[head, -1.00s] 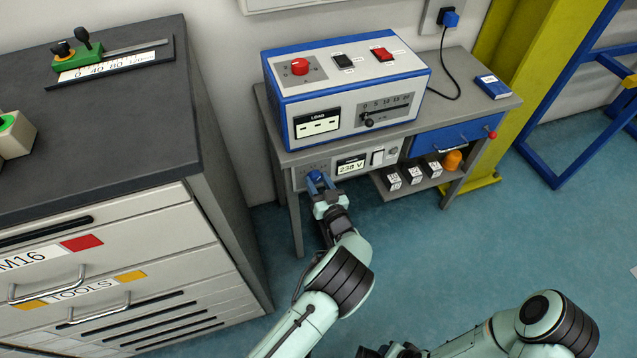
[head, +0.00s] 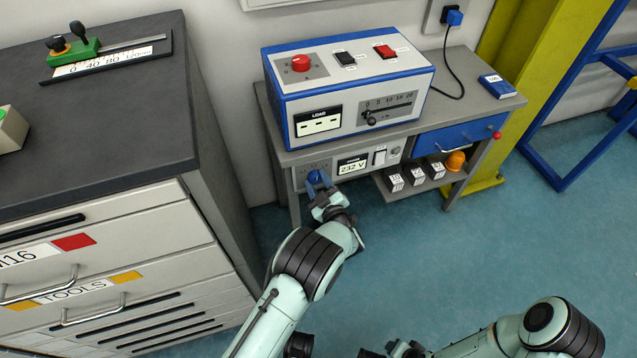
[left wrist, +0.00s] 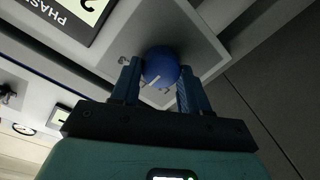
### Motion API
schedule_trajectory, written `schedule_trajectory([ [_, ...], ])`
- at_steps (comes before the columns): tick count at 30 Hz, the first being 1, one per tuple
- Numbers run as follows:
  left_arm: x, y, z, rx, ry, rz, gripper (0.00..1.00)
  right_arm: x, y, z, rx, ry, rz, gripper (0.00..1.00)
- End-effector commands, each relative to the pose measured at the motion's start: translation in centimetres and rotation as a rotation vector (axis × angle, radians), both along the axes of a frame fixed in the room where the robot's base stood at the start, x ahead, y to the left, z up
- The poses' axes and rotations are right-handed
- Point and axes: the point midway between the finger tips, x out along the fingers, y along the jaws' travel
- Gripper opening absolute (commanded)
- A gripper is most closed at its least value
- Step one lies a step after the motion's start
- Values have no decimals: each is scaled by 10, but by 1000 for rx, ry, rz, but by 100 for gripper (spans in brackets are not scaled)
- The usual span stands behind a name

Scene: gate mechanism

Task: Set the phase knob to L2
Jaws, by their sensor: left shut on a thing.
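The blue phase knob (head: 316,177) is on the front panel below the bench top, left of the small display (head: 351,166), which reads 232 V. In the left wrist view the knob (left wrist: 160,66) sits between the two fingers, with a white pointer line on its face. My left gripper (head: 321,188) is shut on the knob; its fingers also show in the wrist view (left wrist: 158,88). Marks around the knob are small and partly hidden, so I cannot read its position. My right gripper (head: 403,349) is at the bottom edge, largely cut off.
A blue-and-white box (head: 348,86) with a red knob, switches and a slider stands on the bench. A grey drawer cabinet (head: 110,250) stands close on the left.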

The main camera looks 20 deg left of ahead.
Motion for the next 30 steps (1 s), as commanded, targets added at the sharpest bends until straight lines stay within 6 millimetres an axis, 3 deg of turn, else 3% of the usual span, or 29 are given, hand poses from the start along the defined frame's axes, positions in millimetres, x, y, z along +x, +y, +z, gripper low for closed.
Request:
schedule_trajectory([
  [16, -1, -1, -1, -25, -13, 0, 15, 2, -1, -1, -2, -4, -1, 43],
  [17, -1, -1, -1, -25, -13, 0, 48, 2, -1, -1, -2, -4, -1, 43],
  [19, -1, -1, -1, -25, -13, 0, 70, 2, -1, -1, -2, -4, -1, 43],
  [30, -4, -3, 0, -25, -14, -1, 70, 0, 0, 1, 0, -1, 0, 43],
])
